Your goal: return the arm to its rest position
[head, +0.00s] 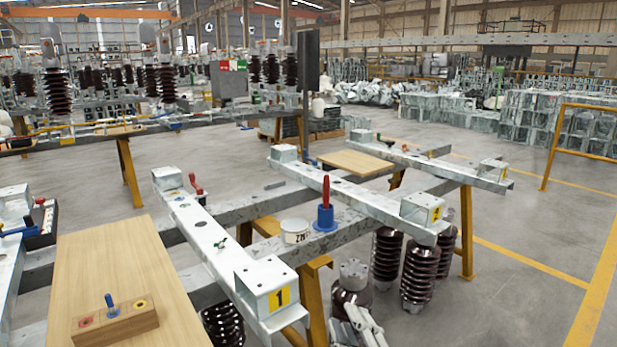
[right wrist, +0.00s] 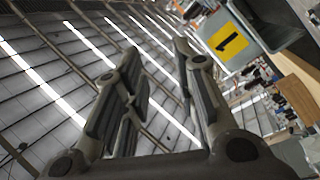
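My right gripper (head: 360,315) shows at the bottom edge of the head view, right of the frame end with the yellow "1" label (head: 281,298). Only its light grey fingers are seen there. In the right wrist view the two fingers (right wrist: 158,62) stand apart with nothing between them, so it is open and empty. They point up towards the roof. The grey frame end with the "1" label (right wrist: 229,40) is at the upper right of that view, apart from the fingers. My left gripper is not in view.
Brown insulators (head: 419,272) stand on the floor behind the right gripper. Grey beams (head: 345,200) rest on yellow trestles (head: 317,285). A blue-based tool with a red handle (head: 325,215) and a white tin (head: 295,231) sit on a beam. A wooden board (head: 125,262) lies left.

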